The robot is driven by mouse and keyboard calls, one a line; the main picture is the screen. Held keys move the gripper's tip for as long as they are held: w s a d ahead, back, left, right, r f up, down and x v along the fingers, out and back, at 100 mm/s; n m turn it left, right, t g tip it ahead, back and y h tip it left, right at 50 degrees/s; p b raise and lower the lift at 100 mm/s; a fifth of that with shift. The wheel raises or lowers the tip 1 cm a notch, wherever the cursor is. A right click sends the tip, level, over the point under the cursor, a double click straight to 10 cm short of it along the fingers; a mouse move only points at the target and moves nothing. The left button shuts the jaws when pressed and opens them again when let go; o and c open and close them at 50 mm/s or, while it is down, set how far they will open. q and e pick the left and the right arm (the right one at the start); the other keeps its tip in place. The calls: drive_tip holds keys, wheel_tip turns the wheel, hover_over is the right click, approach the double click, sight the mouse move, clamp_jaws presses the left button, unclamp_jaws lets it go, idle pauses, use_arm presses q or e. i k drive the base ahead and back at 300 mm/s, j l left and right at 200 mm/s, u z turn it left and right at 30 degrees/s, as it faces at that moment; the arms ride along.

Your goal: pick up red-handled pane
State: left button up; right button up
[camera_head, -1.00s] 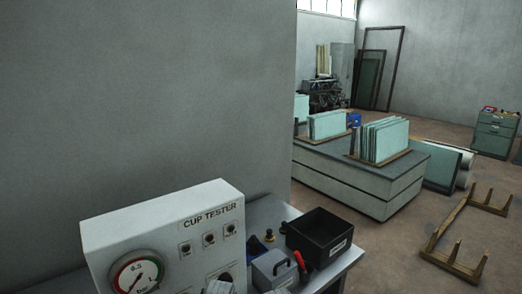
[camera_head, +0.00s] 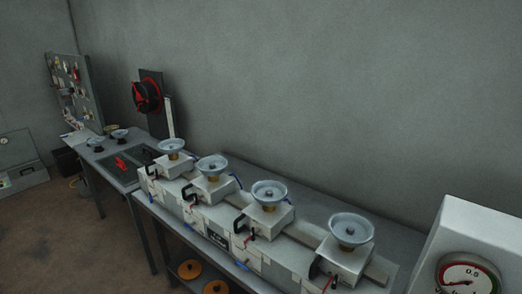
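I see no pane that I can clearly tell has a red handle. A dark, flat rectangular piece (camera_head: 133,168) lies on the far bench at the left, with a red item (camera_head: 122,163) on top of it; I cannot tell whether this is a pane with a handle. Neither of my grippers shows in the head view.
A long bench (camera_head: 148,206) along the wall carries a row of grey cups (camera_head: 268,193) on white blocks. A white gauge box (camera_head: 482,228) stands at the right. A red and black reel (camera_head: 147,95) and a tool board (camera_head: 77,92) stand at the back left. Floor (camera_head: 50,225) at the left is clear.

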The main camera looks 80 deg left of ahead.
sight(125, 171)
drive_tip(key=u, duration=3.6)
drive_tip(key=i+j+u, duration=0.3)
drive_tip(key=i, duration=0.25)
drive_tip(key=i+j+u, duration=0.3)
drive_tip(key=i, duration=0.4)
drive_tip(key=i+u, duration=0.3)
drive_tip(key=i, duration=0.45)
drive_tip(key=i+z, duration=0.35)
drive_tip(key=i+j+z, duration=0.2)
drive_tip(key=i+z, duration=0.2)
drive_tip(key=i+j+z, duration=0.15)
drive_tip(key=z, duration=0.3)
drive_tip(key=i+j+z, duration=0.25)
drive_tip(key=z, duration=0.15)
drive_tip(key=i+j+z, duration=0.15)
drive_tip(key=j+z, duration=0.15)
drive_tip(key=z, duration=0.15)
drive_tip(key=i+j+z, duration=0.1)
drive_tip(key=j+z, duration=0.35)
drive_tip(key=l, duration=0.1)
